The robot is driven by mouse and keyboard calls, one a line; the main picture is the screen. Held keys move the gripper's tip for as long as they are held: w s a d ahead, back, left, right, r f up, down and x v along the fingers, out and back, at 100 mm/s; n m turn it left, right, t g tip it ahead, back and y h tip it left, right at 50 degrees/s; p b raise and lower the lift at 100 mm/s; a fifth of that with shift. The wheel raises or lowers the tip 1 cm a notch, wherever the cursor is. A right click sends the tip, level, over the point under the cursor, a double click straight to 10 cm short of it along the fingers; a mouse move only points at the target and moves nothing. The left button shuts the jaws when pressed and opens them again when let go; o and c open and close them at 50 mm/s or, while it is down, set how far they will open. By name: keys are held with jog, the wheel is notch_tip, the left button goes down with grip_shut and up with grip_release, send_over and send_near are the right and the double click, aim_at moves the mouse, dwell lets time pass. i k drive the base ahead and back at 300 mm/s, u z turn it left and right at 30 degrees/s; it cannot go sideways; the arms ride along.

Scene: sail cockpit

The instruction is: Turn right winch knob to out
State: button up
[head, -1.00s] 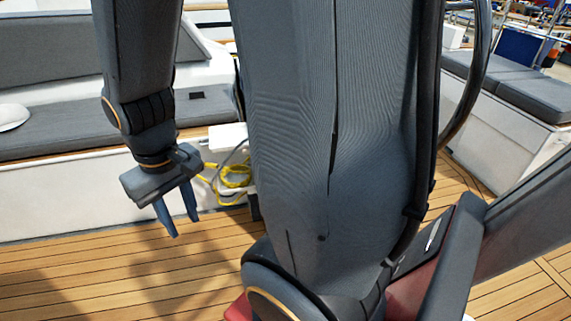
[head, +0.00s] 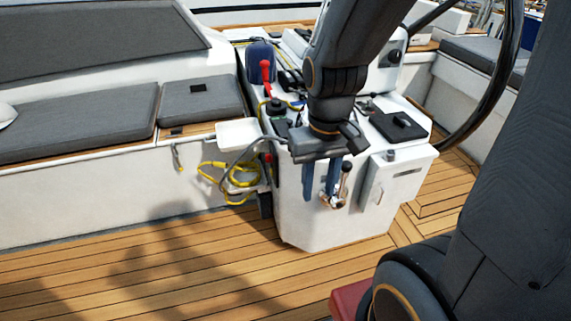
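My gripper (head: 321,192) points down in front of the white console (head: 300,225). Its two blue-grey fingers are apart with nothing seen between them. A chrome lever with a dark grip (head: 343,182) shows just right of the right finger; I cannot tell whether they touch. I cannot tell for sure which part is the right winch knob. A small round knob (head: 391,155) stands on the console's right front box, and a dark round knob (head: 275,107) is on its left top. My arm hides the middle of the console top, and no knob marking is readable.
A red-handled lever (head: 265,72) rises at the console's back left. Yellow rope (head: 240,180) hangs beside a small white side shelf (head: 238,133). A cushioned bench (head: 80,125) runs along the left. The steering wheel (head: 507,75) curves at right. The teak deck (head: 150,270) in front is clear.

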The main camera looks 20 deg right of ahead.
aim_at(269, 159)
jog(key=k, duration=0.5)
jog(key=z, duration=1.2)
jog(key=i, duration=1.05)
jog(key=u, duration=1.8)
